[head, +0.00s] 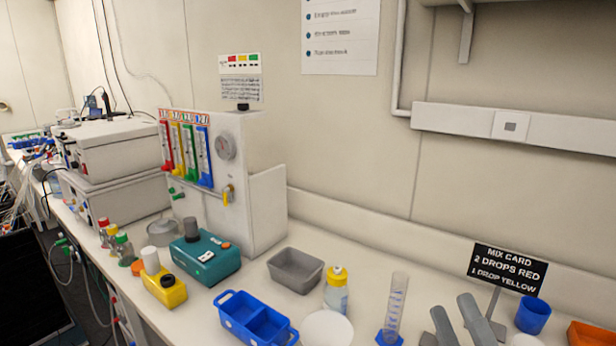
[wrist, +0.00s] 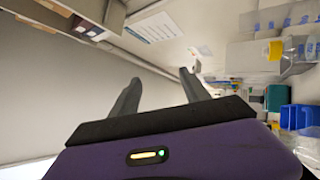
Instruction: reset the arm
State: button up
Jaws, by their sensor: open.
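My gripper (wrist: 160,76) shows in the wrist view as two dark grey fingers spread apart, with a clear gap and nothing between them. The purple wrist housing with a small lit indicator is below them. In the head view, two grey finger-like shapes at the bottom right look like my gripper (head: 455,314), in front of the bench. The rest of the arm is out of frame there. The wrist view is turned sideways, and the fingers point toward bare wall, apart from any object.
On the bench (head: 262,295) stand a blue divided tray (head: 232,322), a grey bin (head: 296,270), a yellow-capped bottle (head: 336,297), a measuring cylinder (head: 394,310), a blue cup (head: 533,315) and a mix card sign (head: 507,270). A gas panel (head: 262,150) stands behind.

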jog(key=s+f+m+g+h, duration=0.2)
jog(key=s+f+m, duration=0.3)
jog(key=s, duration=0.6)
jog(key=s+a+f+m+g+h, duration=0.1)
jog(key=s+f+m+g, duration=0.3)
jog(key=s, duration=0.7)
jog(key=s+f+m+g+h, duration=0.2)
jog(key=s+f+m, duration=0.5)
jog(key=s+m, duration=0.4)
jog(key=shift+s+a+f+g+h, duration=0.3)
jog(key=shift+s+f+g, duration=0.1)
jog(key=shift+s+g, duration=0.2)
